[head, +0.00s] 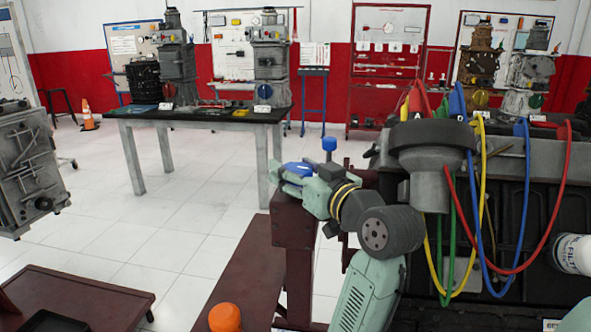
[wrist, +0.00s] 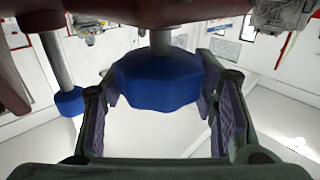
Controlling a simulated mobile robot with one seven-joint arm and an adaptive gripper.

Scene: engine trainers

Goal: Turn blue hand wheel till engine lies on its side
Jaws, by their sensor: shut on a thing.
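The blue hand wheel (wrist: 158,80) is faceted and sits on a grey shaft in the upper middle of the wrist view. My gripper (wrist: 161,86) has one finger on each side of it and is shut on it. In the head view the wheel (head: 298,169) shows as a small blue patch at my gripper (head: 303,177), beside the dark red stand (head: 292,240). The dark engine (head: 515,245), with red, yellow, green and blue cables over it, fills the right side. My arm covers part of it, and its tilt cannot be told.
A second, smaller blue knob (wrist: 70,101) on a grey rod is left of my gripper in the wrist view. An orange knob (head: 225,317) is at the bottom of the head view. A workbench (head: 190,115) with engine parts stands behind; open tiled floor lies between.

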